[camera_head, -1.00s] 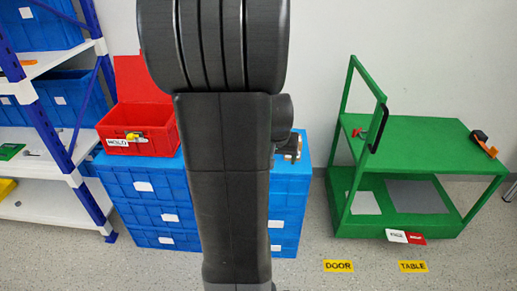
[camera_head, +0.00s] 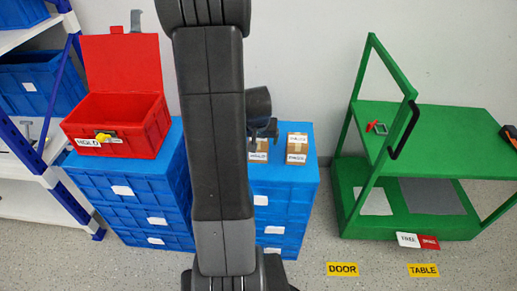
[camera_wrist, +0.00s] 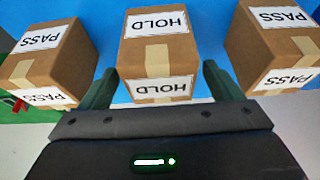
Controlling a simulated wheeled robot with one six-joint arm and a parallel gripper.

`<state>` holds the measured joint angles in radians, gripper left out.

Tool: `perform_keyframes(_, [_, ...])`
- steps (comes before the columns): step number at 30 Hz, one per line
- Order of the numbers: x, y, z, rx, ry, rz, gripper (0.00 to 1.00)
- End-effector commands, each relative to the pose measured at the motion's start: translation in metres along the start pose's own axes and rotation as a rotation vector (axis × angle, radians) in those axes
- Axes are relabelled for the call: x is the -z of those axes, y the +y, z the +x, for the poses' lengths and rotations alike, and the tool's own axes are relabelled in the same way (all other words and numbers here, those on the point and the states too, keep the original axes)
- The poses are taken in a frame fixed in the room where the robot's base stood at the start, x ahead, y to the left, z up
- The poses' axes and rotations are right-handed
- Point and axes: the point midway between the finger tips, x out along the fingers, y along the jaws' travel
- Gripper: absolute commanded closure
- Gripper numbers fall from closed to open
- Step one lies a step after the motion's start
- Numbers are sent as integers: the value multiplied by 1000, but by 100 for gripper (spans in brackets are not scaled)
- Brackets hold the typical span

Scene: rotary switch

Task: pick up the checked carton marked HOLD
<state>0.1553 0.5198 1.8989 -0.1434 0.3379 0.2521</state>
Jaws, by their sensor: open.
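The HOLD carton is a brown box with a tape strip and white HOLD labels; it is in the middle of the wrist view (camera_wrist: 158,52). In the head view the HOLD carton (camera_head: 258,153) stands on the blue crates, partly hidden by my arm. My gripper (camera_wrist: 159,72) is open, its two dark green fingers on either side of the carton's near end. I cannot tell whether they touch it. In the head view my gripper (camera_head: 263,128) is just above the carton.
One PASS carton (camera_wrist: 48,62) stands left of the HOLD carton and another PASS carton (camera_wrist: 278,45) right, with narrow gaps. An open red toolbox (camera_head: 118,125), also marked HOLD, sits left on the blue crates (camera_head: 285,205). A green cart (camera_head: 410,215) stands right.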

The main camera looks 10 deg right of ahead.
Motion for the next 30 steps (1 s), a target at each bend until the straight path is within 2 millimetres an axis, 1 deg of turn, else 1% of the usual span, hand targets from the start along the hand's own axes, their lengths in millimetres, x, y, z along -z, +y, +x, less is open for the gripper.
perform_keyframes(1, [0, 0, 8, 0, -1, 0, 15])
perform_keyframes(4, [1, 0, 14, 0, 1, -1, 15])
perform_keyframes(12, [1, 0, 16, 1, 2, -1, 15])
perform_keyframes(13, [1, 0, 16, 1, 2, -1, 17])
perform_keyframes(14, [1, 0, 16, 1, 2, -1, 22])
perform_keyframes(15, [1, 0, 16, 1, 2, -1, 30])
perform_keyframes(21, [1, 0, 16, 1, 2, -1, 69])
perform_keyframes(27, [2, 0, 16, 1, 3, -1, 68])
perform_keyframes(30, [5, 0, 9, 1, 4, -1, 68])
